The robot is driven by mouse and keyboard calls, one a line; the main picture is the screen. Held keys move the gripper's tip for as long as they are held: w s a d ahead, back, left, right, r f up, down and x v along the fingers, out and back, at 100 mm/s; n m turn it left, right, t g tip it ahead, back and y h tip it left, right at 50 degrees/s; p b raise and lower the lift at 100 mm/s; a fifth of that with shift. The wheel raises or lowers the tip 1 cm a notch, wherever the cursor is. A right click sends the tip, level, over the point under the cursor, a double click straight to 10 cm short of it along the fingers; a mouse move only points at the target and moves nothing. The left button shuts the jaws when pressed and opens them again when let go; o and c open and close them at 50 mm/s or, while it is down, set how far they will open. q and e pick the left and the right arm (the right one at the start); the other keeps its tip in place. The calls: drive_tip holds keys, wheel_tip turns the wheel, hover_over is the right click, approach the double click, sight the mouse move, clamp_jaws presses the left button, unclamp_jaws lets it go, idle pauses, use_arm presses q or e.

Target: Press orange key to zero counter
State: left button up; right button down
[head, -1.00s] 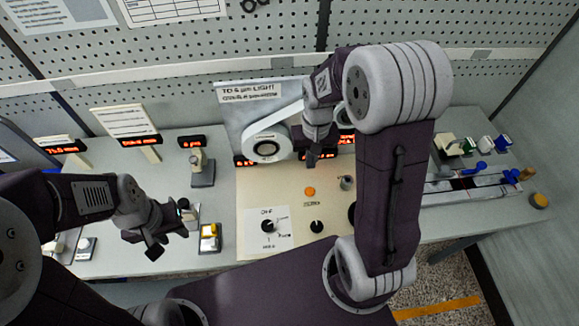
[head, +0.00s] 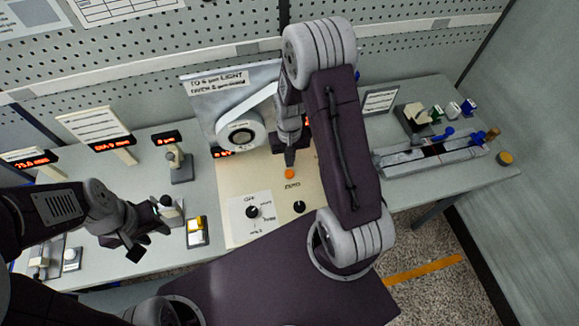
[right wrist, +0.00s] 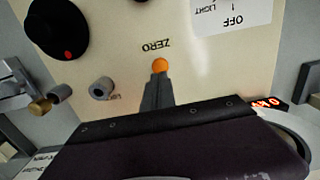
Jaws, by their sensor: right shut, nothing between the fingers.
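The orange key (head: 289,174) is a small round button on the cream panel (head: 235,186), above the label ZERO. My right gripper (head: 290,163) is shut and empty, pointing down with its tips right by the key's far side. In the right wrist view the orange key (right wrist: 159,65) shows just beyond the closed fingertips (right wrist: 158,78); I cannot tell whether they touch. My left gripper (head: 148,244) is open and empty over the left bench, apart from the panel.
A black knob (head: 299,207) and an OFF/LIGHT selector (head: 252,212) lie near the key. A yellow switch (head: 197,228) is left of the panel.

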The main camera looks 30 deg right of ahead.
sight(289, 172)
wheel_tip(289, 172, down, 5)
drive_tip(key=shift+w+r+p, duration=0.1)
drive_tip(key=shift+w+p, duration=0.05)
drive_tip(key=shift+p, duration=0.15)
